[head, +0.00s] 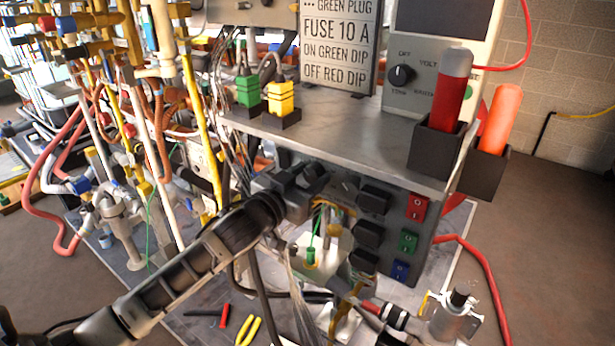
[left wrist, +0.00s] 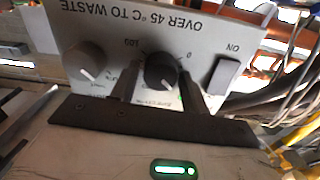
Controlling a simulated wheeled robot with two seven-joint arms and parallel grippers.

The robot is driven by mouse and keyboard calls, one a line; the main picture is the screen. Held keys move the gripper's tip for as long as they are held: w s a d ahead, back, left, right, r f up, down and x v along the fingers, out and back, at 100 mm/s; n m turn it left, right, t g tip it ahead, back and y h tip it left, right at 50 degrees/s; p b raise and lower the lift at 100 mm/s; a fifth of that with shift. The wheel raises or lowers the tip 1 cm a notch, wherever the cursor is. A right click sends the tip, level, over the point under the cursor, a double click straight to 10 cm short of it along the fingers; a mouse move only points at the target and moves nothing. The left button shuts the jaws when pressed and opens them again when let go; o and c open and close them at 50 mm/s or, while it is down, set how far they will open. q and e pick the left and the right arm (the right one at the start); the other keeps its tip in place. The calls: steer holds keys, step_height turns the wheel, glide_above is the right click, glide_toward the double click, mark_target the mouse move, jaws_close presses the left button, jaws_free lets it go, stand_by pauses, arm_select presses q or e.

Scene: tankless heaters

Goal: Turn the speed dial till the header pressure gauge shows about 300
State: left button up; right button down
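My left gripper (head: 308,184) reaches the front panel under the metal shelf in the head view. In the left wrist view, where the panel lettering is upside down, its two fingers (left wrist: 160,80) stand on either side of a round black dial (left wrist: 161,70) with marks 0 and 100. The fingers are partly closed and near the dial's sides; whether they press on it I cannot tell. I cannot read the label that names this dial. A second grey knob (left wrist: 85,62) sits beside it. I cannot make out a header pressure gauge in either view. My right gripper is not in view.
A switch (left wrist: 222,75) marked ON is on the dial's other side. The head view shows red (head: 417,207), green and blue switches, a meter with a knob (head: 402,75), and red and orange probes in holders. Pipes and hoses crowd the left.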

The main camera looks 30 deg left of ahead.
arm_select(q)
steer(key=c, duration=0.6)
